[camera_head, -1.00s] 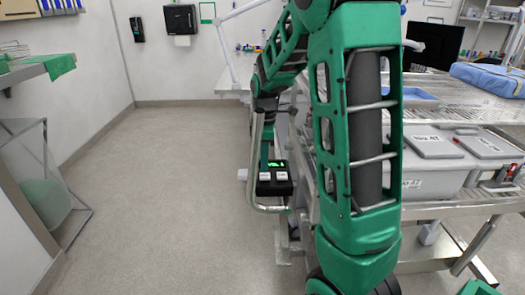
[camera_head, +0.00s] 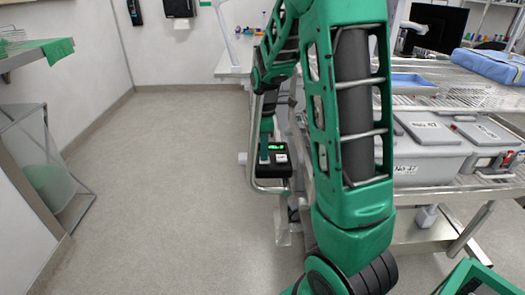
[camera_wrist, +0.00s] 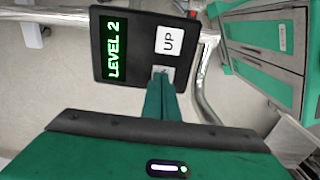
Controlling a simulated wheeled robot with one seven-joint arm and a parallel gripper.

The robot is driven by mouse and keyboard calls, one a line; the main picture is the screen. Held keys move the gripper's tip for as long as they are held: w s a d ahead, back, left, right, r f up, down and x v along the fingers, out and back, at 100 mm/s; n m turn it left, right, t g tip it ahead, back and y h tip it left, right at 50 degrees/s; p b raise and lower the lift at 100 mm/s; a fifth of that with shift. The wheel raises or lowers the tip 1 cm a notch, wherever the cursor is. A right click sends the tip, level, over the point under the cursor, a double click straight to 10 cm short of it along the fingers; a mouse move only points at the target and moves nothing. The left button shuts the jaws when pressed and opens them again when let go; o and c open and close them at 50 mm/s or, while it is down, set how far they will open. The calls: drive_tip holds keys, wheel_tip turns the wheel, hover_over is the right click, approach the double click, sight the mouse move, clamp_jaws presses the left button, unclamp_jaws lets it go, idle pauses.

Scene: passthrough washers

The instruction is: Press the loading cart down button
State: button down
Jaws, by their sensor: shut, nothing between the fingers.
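The cart's black control panel (camera_wrist: 138,48) fills the upper middle of the wrist view. Its green display (camera_wrist: 115,48) reads LEVEL 2, and a white UP button (camera_wrist: 169,41) shows clear. A second white button (camera_wrist: 163,70) beside it is mostly hidden by my fingertips, so its label cannot be read. My gripper (camera_wrist: 161,78) is shut and empty, its green fingertips over this second button; whether they press it I cannot tell. In the head view the panel (camera_head: 272,168) sits beyond my arm, with my gripper (camera_head: 264,158) over its left button.
A bent metal handle rail (camera_head: 253,150) runs around the panel. The steel cart (camera_head: 420,240) to the right carries grey lidded bins (camera_head: 430,160). A counter with a green cloth (camera_head: 58,48) is at the left. The floor (camera_head: 170,190) between is clear.

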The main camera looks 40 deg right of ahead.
drive_tip(key=shift+s+a+f, duration=0.1)
drive_tip(key=shift+s+f, duration=0.05)
drive_tip(key=shift+f, duration=0.25)
drive_tip(key=shift+r, duration=0.3)
wheel_tip(320, 180, up, 14)
drive_tip(key=shift+w, duration=0.2)
